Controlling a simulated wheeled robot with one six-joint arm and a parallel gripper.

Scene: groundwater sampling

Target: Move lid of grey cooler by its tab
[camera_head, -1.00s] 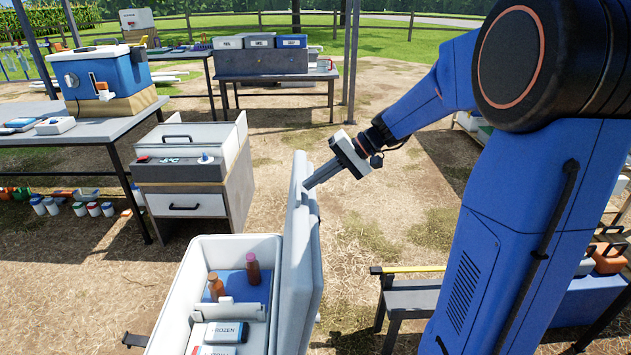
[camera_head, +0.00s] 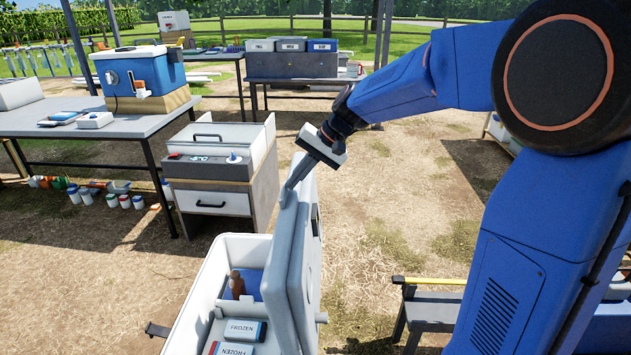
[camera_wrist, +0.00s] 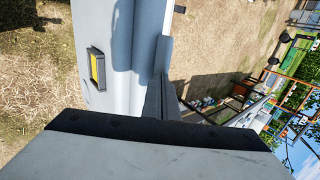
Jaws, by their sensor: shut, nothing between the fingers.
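The grey cooler (camera_head: 226,250) stands open at the bottom of the head view, cut off by the frame edge. Its lid (camera_head: 308,240) is raised, standing nearly upright on the cooler's right side. My gripper (camera_head: 291,184) is shut and empty, pointing down at the lid's upper part, on the inner, left side. It seems to touch or nearly touch the lid; I cannot tell which. In the wrist view the shut fingers (camera_wrist: 163,98) lie along the pale lid (camera_wrist: 128,60). A yellow piece in a dark frame (camera_wrist: 97,68) shows on the lid there. I cannot make out the tab for certain.
A brown bottle (camera_head: 237,285) and white FROZEN packs (camera_head: 245,331) are in the cooler. A grey drawer cabinet (camera_head: 222,173) stands behind it. A table (camera_head: 70,122) with a blue cooler (camera_head: 140,72) is at left, a low bench (camera_head: 432,306) at right. Dirt ground between is open.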

